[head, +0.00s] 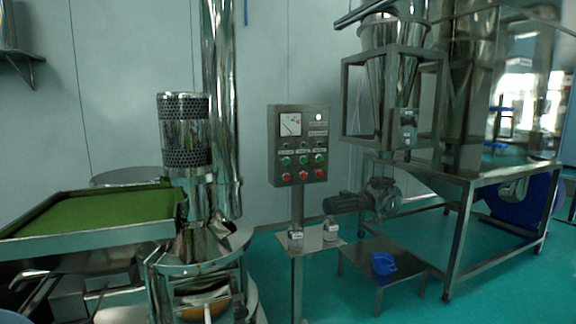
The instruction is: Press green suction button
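A grey control box (300,146) stands on a post near the middle of the head view, its front facing me. It has a row of green buttons, left (286,161), middle (303,160) and right (319,158), above a row of red buttons (303,176). Small labels sit above the green buttons, but they are too small to read, so I cannot tell which is the suction button. A dial meter (290,124) is at the upper left of the box. Neither of my grippers is in view.
A steel sieve machine (205,245) with a green-topped tray (95,215) stands at the left. A hopper on a steel frame (458,235) stands at the right. A low table (358,262) with a blue cup (383,263) is right of the post. Teal floor shows between them.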

